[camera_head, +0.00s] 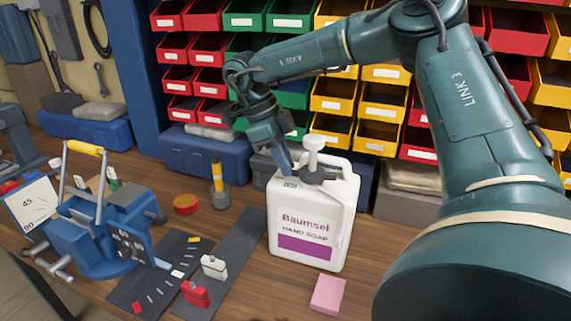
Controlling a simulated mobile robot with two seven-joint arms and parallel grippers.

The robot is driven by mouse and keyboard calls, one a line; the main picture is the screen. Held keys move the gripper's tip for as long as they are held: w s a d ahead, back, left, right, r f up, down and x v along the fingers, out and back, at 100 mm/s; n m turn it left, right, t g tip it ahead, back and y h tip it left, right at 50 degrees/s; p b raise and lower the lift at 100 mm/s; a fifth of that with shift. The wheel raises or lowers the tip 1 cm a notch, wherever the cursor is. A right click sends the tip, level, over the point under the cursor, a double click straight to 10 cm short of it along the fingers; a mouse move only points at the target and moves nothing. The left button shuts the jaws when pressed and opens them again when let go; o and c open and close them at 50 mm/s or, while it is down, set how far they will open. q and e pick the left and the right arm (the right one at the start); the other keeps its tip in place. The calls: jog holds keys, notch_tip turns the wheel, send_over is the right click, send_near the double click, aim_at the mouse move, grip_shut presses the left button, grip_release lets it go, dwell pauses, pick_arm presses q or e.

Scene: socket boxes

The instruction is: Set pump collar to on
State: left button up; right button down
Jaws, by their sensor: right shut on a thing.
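A white hand soap jug (298,215) with a purple label stands upright on the bench. It has a white pump head (313,150) on top. The dark grey pump collar (318,176) sits at the jug's neck, under the pump head. My right gripper (290,170) reaches down from the upper left of the jug and is shut on the pump collar. Its fingers hide part of the collar's left side, and I cannot read the collar's setting. My left gripper is not in view.
A pink block (328,294) lies in front of the jug. A blue device with a yellow handle (86,148) stands at left. Dark mats (235,246) hold small red and white items. Red, green and yellow bins (333,106) fill the back.

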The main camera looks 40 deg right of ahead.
jog(key=shift+s+a+f+n+t+h+b, duration=0.15)
jog(key=shift+s+a+n+t+h+b, duration=0.15)
jog(key=shift+n+b, duration=0.55)
jog(key=n, duration=0.1)
jog(key=s+a+n+b, duration=0.1)
jog(key=shift+n+t+h+b, duration=0.3)
jog(key=shift+n+t+h, duration=0.05)
jog(key=shift+t+h, duration=0.05)
jog(key=n, duration=0.1)
jog(key=s+n+t+b, duration=0.1)
jog(key=n, duration=0.1)
jog(key=shift+s+a+b, duration=0.25)
jog(key=shift+s+b, duration=0.05)
jog(key=shift+s+a+n+t+b, duration=0.1)
jog(key=shift+s+n+t+b, duration=0.3)
jog(key=shift+n, duration=0.7)
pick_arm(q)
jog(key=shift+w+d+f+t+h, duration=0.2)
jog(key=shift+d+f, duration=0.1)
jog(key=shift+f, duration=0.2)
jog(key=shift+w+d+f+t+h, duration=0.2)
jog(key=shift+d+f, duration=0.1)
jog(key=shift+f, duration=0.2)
pick_arm(e)
jog(key=shift+s+h, duration=0.1)
jog(key=shift+h, duration=0.2)
jog(key=shift+n, duration=0.3)
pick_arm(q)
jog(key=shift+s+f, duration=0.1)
